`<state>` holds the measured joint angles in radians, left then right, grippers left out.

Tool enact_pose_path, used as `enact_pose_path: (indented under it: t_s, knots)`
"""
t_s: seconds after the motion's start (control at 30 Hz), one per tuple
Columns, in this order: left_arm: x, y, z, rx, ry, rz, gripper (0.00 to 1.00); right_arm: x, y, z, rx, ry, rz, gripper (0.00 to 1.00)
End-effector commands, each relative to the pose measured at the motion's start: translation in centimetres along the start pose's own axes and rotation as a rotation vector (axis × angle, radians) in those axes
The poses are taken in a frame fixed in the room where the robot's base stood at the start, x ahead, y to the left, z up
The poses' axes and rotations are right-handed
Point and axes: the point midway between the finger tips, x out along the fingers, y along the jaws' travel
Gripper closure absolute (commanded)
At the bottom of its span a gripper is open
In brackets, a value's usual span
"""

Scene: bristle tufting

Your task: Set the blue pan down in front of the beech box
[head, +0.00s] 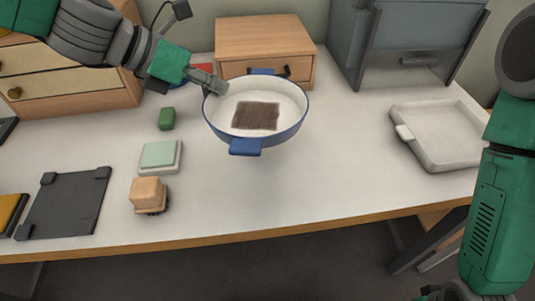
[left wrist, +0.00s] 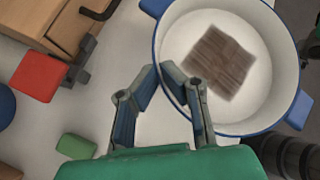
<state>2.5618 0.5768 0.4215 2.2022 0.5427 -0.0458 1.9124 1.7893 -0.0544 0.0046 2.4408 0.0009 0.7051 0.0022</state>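The blue pan (head: 217,121), white inside with two blue handles, is in front of the beech box (head: 262,37), near the middle of the table. A brown, square, textured piece (head: 256,115) lies in it. The beech box has a drawer with a dark handle. My left gripper (head: 219,86) is at the pan's left rim; in the left wrist view its fingers (left wrist: 163,75) close in on the rim of the pan (left wrist: 228,118). The pan seems held slightly above the table; its underside is hidden. My right gripper (head: 450,291) is partly cut off at the bottom edge.
A pale tray (head: 445,158) lies at right, below a grey cabinet (head: 407,42). A wooden drawer unit (head: 70,87) stands at left. A green block (head: 167,118), mint pad (head: 160,154), tan block (head: 149,192) and dark plate (head: 65,203) lie at left. The table's front middle is clear.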

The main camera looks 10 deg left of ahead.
Motion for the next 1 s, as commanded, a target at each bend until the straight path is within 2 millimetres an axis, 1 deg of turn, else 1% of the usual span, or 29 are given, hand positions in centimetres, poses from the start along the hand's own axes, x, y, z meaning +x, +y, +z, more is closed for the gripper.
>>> enact_pose_path:
  t_s: [0.1,0.23,0.5,0.73,0.9,1.0]
  knots:
    - [-0.4,0.8,-0.8,-0.083,-0.039,0.079,1.0,0.5,0.0,0.0,0.0,0.0,0.0,0.6]
    - [-0.3,1.4,-1.5,-0.126,-0.057,0.124,1.0,0.8,0.0,0.0,0.0,0.0,0.0,0.6]
    - [2.9,2.9,-4.9,-0.132,-0.06,0.134,1.0,3.3,0.0,0.2,0.0,0.0,0.0,0.6]
    - [4.0,3.2,-5.9,-0.129,-0.059,0.136,1.0,4.0,0.0,0.2,0.0,0.0,0.0,0.6]
    - [5.7,4.1,-7.7,-0.131,-0.058,0.135,1.0,5.2,0.0,0.3,0.0,0.0,0.0,0.6]
    - [6.1,4.3,-8.2,-0.129,-0.061,0.134,1.0,5.5,-0.1,0.3,0.0,0.0,0.0,0.6]
